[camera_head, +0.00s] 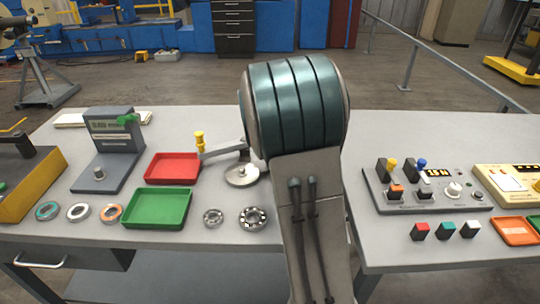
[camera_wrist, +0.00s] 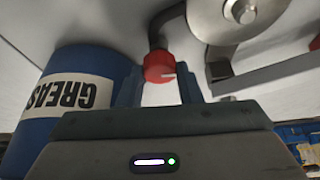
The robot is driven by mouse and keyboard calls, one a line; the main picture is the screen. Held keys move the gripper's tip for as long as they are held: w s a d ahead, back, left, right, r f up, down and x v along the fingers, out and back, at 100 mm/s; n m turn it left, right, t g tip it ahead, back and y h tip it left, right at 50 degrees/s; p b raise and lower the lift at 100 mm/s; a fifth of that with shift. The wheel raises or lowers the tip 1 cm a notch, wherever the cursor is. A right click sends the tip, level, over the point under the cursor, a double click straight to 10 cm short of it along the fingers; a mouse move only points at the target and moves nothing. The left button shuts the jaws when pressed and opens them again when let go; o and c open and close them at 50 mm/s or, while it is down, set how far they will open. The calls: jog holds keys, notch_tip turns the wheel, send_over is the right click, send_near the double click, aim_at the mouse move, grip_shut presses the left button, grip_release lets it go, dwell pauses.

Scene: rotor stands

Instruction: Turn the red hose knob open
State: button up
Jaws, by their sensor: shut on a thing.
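The red hose knob (camera_wrist: 157,67) shows in the wrist view, at the end of a dark curved hose (camera_wrist: 156,36). A small white mark is on the knob's right side. My gripper (camera_wrist: 159,76) has a finger on each side of the knob and is shut on it. In the head view, my teal and grey arm stands in the middle and hides part of the bench. The knob and my gripper are not visible there.
A blue grease drum (camera_wrist: 67,93) stands close left of my gripper in the wrist view. A metal disc (camera_wrist: 240,14) and a grey bar (camera_wrist: 265,72) are at the right. The grey bench (camera_head: 390,237) holds trays, rings and a control box (camera_head: 428,190).

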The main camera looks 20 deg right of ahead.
jog(key=shift+n, duration=0.3)
jog(key=o, duration=1)
jog(key=v, duration=1.4)
jog(key=shift+d, duration=0.25)
